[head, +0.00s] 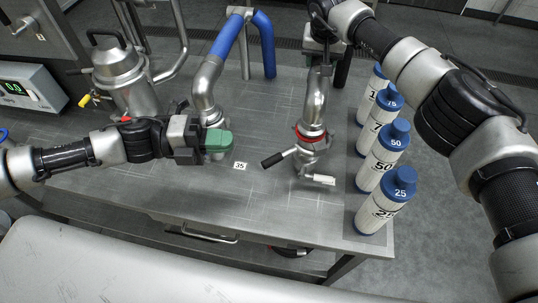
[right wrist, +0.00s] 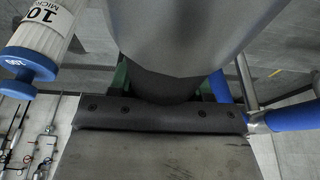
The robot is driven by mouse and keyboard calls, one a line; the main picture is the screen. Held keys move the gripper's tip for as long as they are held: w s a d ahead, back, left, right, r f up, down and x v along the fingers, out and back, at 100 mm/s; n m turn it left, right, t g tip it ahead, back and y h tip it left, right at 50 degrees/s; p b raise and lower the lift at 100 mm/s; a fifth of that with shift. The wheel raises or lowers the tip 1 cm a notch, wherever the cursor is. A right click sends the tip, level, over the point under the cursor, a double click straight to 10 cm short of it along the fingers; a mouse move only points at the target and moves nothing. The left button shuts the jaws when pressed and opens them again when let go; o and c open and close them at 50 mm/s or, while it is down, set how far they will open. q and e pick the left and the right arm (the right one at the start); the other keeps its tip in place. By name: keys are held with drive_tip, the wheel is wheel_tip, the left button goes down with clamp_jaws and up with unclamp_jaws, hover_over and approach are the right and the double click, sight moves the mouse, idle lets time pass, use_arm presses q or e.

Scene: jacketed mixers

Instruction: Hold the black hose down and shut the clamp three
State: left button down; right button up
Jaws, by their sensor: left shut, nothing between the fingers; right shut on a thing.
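The black hose (head: 343,66) shows at the upper middle of the head view, beside a steel pipe bend. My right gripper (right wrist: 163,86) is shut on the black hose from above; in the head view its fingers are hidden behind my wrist. A clamp (head: 311,133) with a red ring sits low on the steel pipe, with a black-gripped lever (head: 273,159) sticking out to the left.
Several blue-capped white bottles (head: 377,163) stand in a row right of the clamp. A blue hose (head: 227,36) and steel pipe stand behind my left gripper. A steel vessel (head: 123,80) and a display box (head: 31,88) are at left. The steel table (head: 220,190) is clear in front.

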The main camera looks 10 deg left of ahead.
use_arm(q)
drive_tip(key=w+d+r+n+t, duration=0.2)
drive_tip(key=w+d+r+n, duration=0.15)
drive_tip(key=d, duration=0.25)
use_arm(e)
drive_tip(key=shift+s+f, duration=0.1)
drive_tip(key=shift+f, duration=0.05)
use_arm(q)
drive_tip(key=n+t+y, duration=0.1)
drive_tip(key=n+y, duration=0.4)
drive_tip(key=y, duration=0.1)
hover_over(290, 152)
drive_tip(key=w+d, duration=0.3)
drive_tip(key=s+d+y, duration=0.1)
drive_tip(key=s+d+g+y, duration=0.1)
drive_tip(key=y, duration=0.1)
drive_tip(key=shift+s+d+r+g, duration=0.1)
drive_tip(key=shift+d+r+g, duration=0.1)
drive_tip(key=shift+g, duration=0.1)
drive_tip(key=s+a+r+m+g+y, duration=0.2)
drive_tip(key=s+a+g+y, duration=0.1)
drive_tip(key=s+y, duration=0.65)
drive_tip(key=w+a+f, duration=0.4)
drive_tip(key=f, duration=0.6)
drive_tip(key=shift+w+a+f+y, duration=0.15)
drive_tip(key=shift+w+f+y, duration=0.1)
drive_tip(key=shift+w+y, duration=0.1)
